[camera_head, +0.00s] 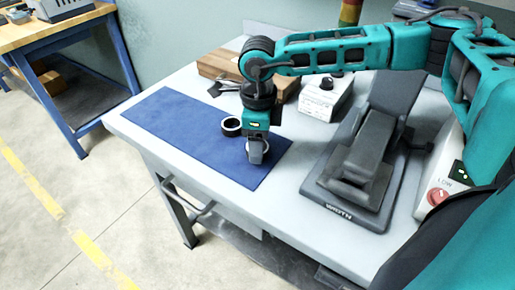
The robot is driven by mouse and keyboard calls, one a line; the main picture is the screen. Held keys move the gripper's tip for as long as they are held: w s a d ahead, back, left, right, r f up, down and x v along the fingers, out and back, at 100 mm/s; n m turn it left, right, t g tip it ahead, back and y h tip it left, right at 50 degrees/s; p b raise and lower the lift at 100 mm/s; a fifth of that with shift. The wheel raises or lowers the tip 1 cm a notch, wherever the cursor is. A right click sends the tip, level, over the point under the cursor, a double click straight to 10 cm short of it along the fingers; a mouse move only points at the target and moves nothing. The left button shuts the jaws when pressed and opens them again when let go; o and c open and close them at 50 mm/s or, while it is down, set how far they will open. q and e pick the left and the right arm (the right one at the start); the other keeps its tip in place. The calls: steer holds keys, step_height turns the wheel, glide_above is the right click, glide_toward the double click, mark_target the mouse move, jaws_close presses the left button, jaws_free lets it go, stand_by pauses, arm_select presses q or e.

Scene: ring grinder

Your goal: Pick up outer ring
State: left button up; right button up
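A dark ring (231,126) lies on the blue mat (185,130) on the white table. My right gripper (257,158) points down over the right part of the mat, just right of and nearer than that ring. A grey rounded shape shows at its fingertips, low at the mat. I cannot tell if it is a ring or part of the fingers, nor whether the fingers are open or shut. My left gripper is out of view.
A dark grey machine (360,165) stands on the table right of the mat. A small white box (325,97) and a wooden block (220,66) stand behind. The left part of the mat is clear. A wooden workbench (50,27) stands far left.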

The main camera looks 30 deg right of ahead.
steer(key=c, duration=0.7)
steer(key=shift+r, duration=0.1)
